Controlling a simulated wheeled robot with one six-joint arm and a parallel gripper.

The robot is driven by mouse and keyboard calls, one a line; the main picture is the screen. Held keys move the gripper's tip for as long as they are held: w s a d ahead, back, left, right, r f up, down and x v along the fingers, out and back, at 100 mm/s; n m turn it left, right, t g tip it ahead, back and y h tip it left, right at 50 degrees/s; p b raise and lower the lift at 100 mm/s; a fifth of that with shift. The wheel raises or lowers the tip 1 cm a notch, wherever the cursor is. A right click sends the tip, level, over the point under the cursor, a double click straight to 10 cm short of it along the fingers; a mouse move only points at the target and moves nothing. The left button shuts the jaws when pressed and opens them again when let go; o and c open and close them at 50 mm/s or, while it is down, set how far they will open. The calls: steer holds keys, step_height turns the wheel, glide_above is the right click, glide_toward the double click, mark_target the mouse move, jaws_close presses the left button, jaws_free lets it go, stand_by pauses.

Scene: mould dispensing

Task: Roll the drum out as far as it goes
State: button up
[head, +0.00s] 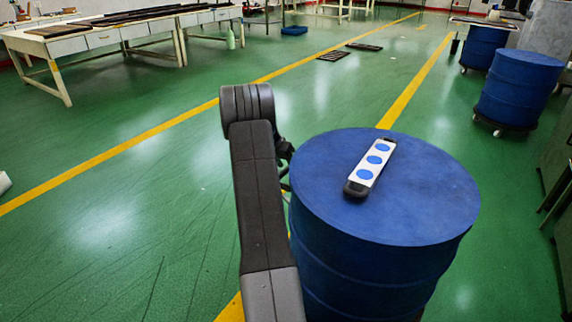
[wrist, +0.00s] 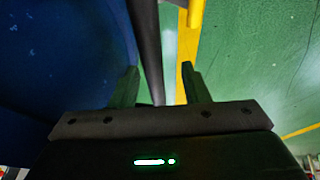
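The nearest blue drum (head: 400,205) stands upright just right of my arm in the head view; its base is out of frame. It also fills the left of the wrist view as a dark blue surface (wrist: 60,50). My gripper (wrist: 162,84) is at the drum's left side, mostly hidden behind my arm in the head view. In the wrist view its two fingers are apart. A dark upright bar (wrist: 147,45) runs between them, nearer the left finger, with a gap at the right finger. I cannot tell what the bar belongs to.
A black device with a white, blue-dotted face (head: 370,168) lies on the drum's lid. Other blue drums (head: 520,88) stand on wheeled bases at the right. Workbenches (head: 105,38) line the back left. Dark flat grates (head: 333,56) lie on the green floor, which is otherwise open at left.

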steer(key=p+v, duration=0.2)
steer(key=v, duration=1.1)
steer(key=shift+r+p, duration=0.3)
steer(key=shift+s+a, duration=0.1)
steer(key=b+x, duration=0.2)
steer(key=x, duration=1.1)
steer(key=shift+d+f+b, duration=0.25)
steer(key=shift+f+b, duration=0.05)
steer(key=shift+d+f, duration=0.1)
steer(key=shift+f, duration=0.05)
steer(key=shift+s+d, duration=0.15)
steer(key=shift+d, duration=0.05)
steer(key=shift+r, duration=0.2)
